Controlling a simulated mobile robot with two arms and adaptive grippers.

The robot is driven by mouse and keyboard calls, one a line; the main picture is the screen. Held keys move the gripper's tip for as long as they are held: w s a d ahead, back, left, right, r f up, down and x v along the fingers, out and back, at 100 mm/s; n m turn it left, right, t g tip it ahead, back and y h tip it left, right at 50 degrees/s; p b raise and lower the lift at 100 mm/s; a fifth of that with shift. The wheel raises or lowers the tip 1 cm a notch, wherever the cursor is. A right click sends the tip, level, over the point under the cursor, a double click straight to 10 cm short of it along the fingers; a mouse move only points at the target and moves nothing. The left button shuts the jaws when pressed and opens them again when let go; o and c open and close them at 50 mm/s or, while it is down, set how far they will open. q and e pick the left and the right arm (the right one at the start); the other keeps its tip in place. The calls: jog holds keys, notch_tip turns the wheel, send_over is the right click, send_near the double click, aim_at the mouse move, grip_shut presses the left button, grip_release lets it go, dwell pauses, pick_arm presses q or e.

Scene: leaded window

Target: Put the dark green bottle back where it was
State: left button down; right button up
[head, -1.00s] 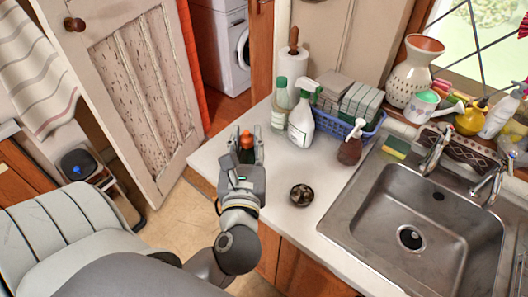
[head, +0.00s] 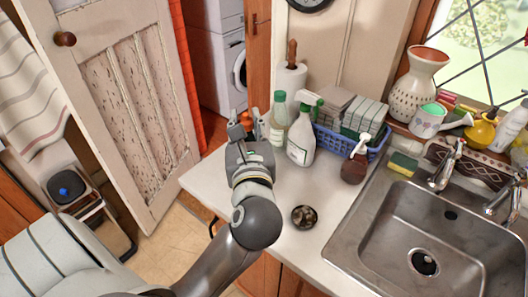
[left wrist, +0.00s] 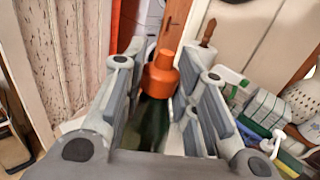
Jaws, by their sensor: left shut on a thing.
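The dark green bottle (left wrist: 150,122) with an orange cap (left wrist: 160,72) is between the fingers of my left gripper (left wrist: 158,112) in the left wrist view. In the head view my left gripper (head: 246,122) is over the counter's left end, and only the bottle's orange cap (head: 246,120) shows clearly past it. The gripper is shut on the bottle. The bottle's base is hidden, so I cannot tell whether it touches the counter. My right gripper is not in view.
A pale green bottle (head: 278,118) and a white spray bottle (head: 300,138) stand just right of the gripper. Behind them are a paper towel roll (head: 291,78) and a blue basket (head: 340,143). A small dark bowl (head: 304,217) sits on the front counter (head: 270,205). The sink (head: 420,235) is at right.

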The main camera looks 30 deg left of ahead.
pick_arm(q)
jog(key=shift+w+f+b, duration=0.3)
jog(key=shift+w+b, duration=0.25)
jog(key=shift+b, duration=0.9)
jog(key=w+a+f+p, duration=0.1)
jog(key=w+f+p, duration=0.1)
jog(key=w+f, duration=0.5)
notch_tip(320, 180, down, 3)
jog(key=shift+r+p, duration=0.15)
jog(key=shift+p, duration=0.15)
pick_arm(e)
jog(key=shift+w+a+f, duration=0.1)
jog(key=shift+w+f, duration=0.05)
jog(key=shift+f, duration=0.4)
pick_arm(q)
jog(key=shift+f, duration=0.2)
jog(key=c, duration=1.1)
grip_release()
jog(key=shift+c, duration=0.2)
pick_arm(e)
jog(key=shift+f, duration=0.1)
